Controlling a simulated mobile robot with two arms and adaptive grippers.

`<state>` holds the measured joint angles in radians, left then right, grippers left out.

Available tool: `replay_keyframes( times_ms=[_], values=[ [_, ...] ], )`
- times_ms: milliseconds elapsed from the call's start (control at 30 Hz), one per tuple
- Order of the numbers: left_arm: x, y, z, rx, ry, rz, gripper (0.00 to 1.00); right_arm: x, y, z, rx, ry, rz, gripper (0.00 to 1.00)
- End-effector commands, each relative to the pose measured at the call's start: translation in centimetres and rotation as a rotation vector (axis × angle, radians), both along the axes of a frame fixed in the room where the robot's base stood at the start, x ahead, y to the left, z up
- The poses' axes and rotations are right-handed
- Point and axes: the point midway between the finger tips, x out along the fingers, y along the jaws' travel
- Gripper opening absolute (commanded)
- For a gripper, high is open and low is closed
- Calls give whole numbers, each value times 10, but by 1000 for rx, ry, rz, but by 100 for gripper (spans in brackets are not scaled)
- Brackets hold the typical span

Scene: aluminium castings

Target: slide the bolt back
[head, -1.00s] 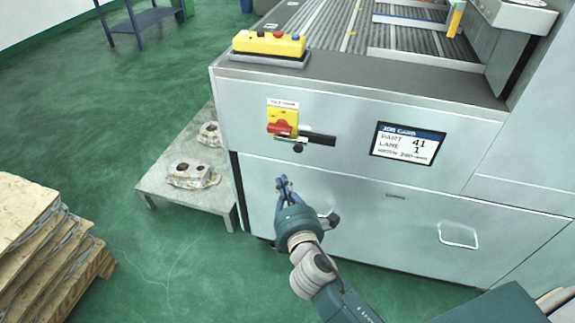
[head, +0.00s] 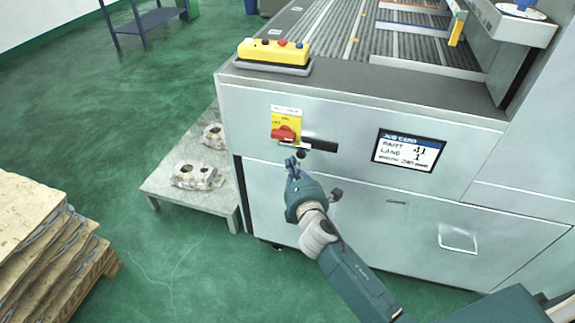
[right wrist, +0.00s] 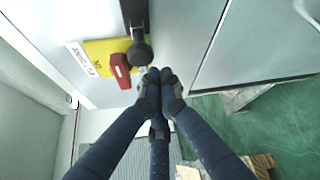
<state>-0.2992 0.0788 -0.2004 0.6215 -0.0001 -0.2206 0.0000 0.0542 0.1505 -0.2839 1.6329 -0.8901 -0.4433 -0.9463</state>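The bolt (head: 322,146) is a dark bar on the machine's front, beside a yellow plate (head: 281,119) with a red switch (head: 284,132). Its round black knob (head: 301,153) hangs at the bar's left end. In the right wrist view the bar (right wrist: 134,12) ends in the knob (right wrist: 140,53). My right gripper (head: 291,163) is just below and left of the knob. In the right wrist view its dark fingertips (right wrist: 159,76) are together with nothing visible held. They appear right beside the knob; contact is unclear. My left gripper is out of view.
A job card screen (head: 408,150) is to the right. A low table (head: 218,200) with castings (head: 195,174) stands left of the machine. A pallet stack (head: 35,235) is at lower left.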

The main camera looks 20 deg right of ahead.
Motion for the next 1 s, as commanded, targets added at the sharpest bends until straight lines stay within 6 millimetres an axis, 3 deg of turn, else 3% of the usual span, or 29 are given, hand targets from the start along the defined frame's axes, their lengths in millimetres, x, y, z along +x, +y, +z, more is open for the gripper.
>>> replay_keyframes(
  times_ms=[300,600,1000],
  values=[
    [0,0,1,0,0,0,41,-2,-3,0,-1,1,0,0],
    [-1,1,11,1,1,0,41,-25,-38,1,-2,-1,0,0],
    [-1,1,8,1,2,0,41,-25,-38,-1,0,-2,0,0]
  ],
)
